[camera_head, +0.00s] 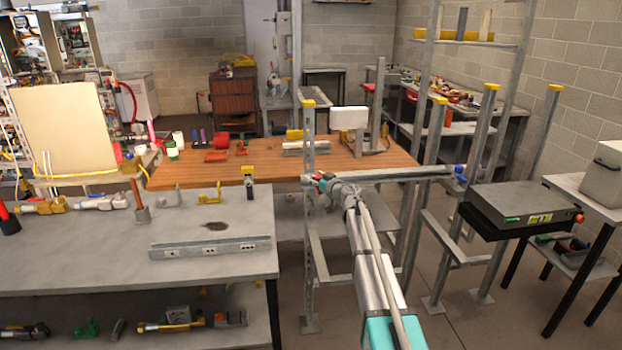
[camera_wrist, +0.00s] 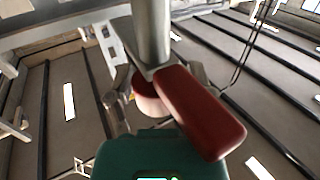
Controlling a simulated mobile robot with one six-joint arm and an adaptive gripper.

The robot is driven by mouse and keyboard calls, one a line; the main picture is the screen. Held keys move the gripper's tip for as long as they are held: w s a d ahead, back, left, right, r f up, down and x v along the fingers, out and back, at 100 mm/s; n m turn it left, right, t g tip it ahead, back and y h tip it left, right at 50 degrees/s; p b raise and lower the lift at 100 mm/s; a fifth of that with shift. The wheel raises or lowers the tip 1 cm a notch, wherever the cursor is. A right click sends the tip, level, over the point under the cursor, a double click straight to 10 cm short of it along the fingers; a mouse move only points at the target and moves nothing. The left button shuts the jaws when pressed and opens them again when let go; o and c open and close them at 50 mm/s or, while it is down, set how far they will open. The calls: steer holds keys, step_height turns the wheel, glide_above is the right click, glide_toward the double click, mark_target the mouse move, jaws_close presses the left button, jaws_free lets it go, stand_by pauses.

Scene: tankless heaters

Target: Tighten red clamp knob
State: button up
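In the wrist view, a red, rounded bar (camera_wrist: 203,113) sticks out from a grey metal post (camera_wrist: 150,32) and covers part of my gripper. A shorter red, round piece (camera_wrist: 150,101), which looks like the clamp knob, sits behind the bar. My gripper (camera_wrist: 148,88) has a grey finger left of this round piece and very close to it. The other finger is largely hidden behind the bar, so its contact is unclear. In the head view, my gripper (camera_head: 325,180) is at the upright frame's left post, by a small red part (camera_head: 319,176).
A grey upright frame (camera_head: 308,240) with a crossbar (camera_head: 400,174) stands at my gripper. A wooden workbench (camera_head: 270,165) lies behind it. A grey table (camera_head: 90,250) with tools and a metal rail stands left.

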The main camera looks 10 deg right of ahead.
steer(key=v, duration=1.2)
stand_by(0.3)
steer(key=shift+r, duration=0.15)
